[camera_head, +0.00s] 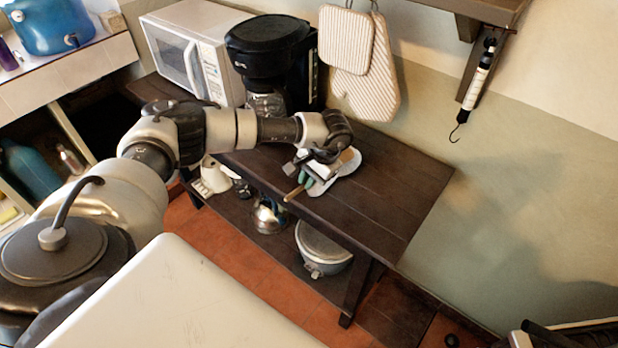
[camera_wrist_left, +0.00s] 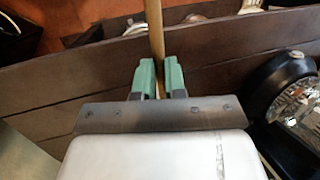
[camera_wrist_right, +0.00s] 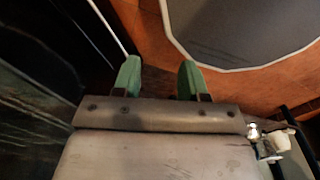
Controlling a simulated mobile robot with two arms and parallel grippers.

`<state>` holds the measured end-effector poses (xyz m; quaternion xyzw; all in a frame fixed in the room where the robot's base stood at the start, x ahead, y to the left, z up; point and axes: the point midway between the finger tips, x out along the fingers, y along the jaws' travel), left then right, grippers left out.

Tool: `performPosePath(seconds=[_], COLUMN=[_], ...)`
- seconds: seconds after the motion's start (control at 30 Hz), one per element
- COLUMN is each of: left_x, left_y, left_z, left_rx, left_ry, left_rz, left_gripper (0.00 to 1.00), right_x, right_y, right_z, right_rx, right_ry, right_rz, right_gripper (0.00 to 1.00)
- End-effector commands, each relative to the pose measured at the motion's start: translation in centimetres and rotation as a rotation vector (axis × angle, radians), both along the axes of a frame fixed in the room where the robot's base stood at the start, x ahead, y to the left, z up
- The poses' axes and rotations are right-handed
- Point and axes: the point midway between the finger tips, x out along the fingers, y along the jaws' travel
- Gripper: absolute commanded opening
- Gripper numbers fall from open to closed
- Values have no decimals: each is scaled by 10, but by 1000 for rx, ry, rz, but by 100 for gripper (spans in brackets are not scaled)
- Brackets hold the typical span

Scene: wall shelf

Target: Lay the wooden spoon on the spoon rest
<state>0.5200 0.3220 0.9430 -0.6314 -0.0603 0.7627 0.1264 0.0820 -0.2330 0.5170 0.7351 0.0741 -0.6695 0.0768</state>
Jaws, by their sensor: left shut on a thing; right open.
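The wooden spoon (camera_head: 292,194) is in my left gripper (camera_head: 306,181), over the front part of the dark wooden table. Its handle sticks out toward the table's front edge. In the left wrist view the green fingers (camera_wrist_left: 160,78) are shut on the handle (camera_wrist_left: 154,28). The white spoon rest (camera_head: 347,169) lies on the table just under and to the right of the gripper, partly hidden by it. I cannot tell whether the spoon touches it. My right gripper (camera_wrist_right: 158,80) is open and empty, and does not show in the head view.
A black coffee maker (camera_head: 268,55) and a white microwave (camera_head: 188,50) stand at the table's back left. Pot holders (camera_head: 360,70) hang on the wall behind. The table's right part (camera_head: 400,190) is clear. A lidded pot (camera_head: 322,247) sits on the lower shelf.

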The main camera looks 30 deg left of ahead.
Motion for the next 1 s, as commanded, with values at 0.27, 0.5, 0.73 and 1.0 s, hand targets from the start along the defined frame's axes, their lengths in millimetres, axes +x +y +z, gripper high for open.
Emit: performPosePath(seconds=[0.27,0.5,0.73,1.0], left_x=[0,0,0,0], left_y=[0,0,0,0], left_z=[-5,-5,-5,-5], left_rx=[0,0,0,0], left_ry=[-1,0,0,0], left_rz=[0,0,0,0], left_gripper=[14,41,41,41], right_x=[0,-1,-1,-1], right_y=[0,0,-1,-3], right_z=[-5,-5,-5,-5], right_rx=[0,0,-2,-4], right_ry=[1,1,2,1], right_rz=[1,1,2,3], right_gripper=[43,43,43,43])
